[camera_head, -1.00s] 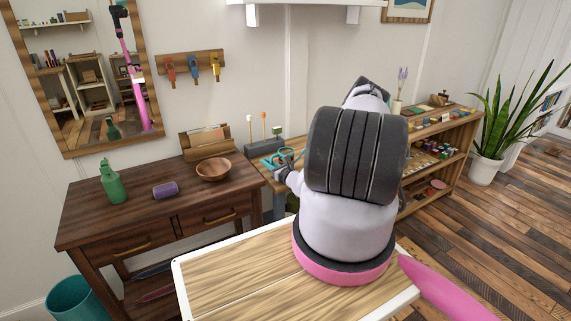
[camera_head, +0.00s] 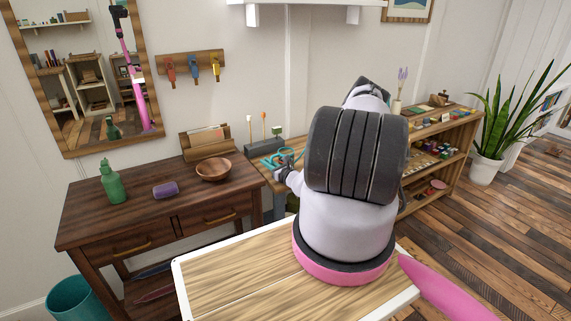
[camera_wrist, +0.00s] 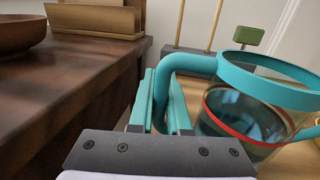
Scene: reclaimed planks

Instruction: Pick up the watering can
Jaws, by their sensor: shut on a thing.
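The watering can (camera_wrist: 268,88) is in the wrist view at the right, upright, with a teal rim and handle, a see-through body and a red band. My gripper (camera_wrist: 161,95) is shut on the teal handle at the can's left side. The can's right part is cut off by the frame. In the head view, a small teal part of the can (camera_head: 284,155) shows beyond my arm, which hides most of the rest.
A dark wooden desk (camera_head: 90,220) stands at the left with a green bottle (camera_head: 112,182), a purple cylinder (camera_head: 165,190) and a wooden bowl (camera_head: 213,170). A shelf unit (camera_head: 430,155) and a potted plant (camera_head: 486,168) are at the right.

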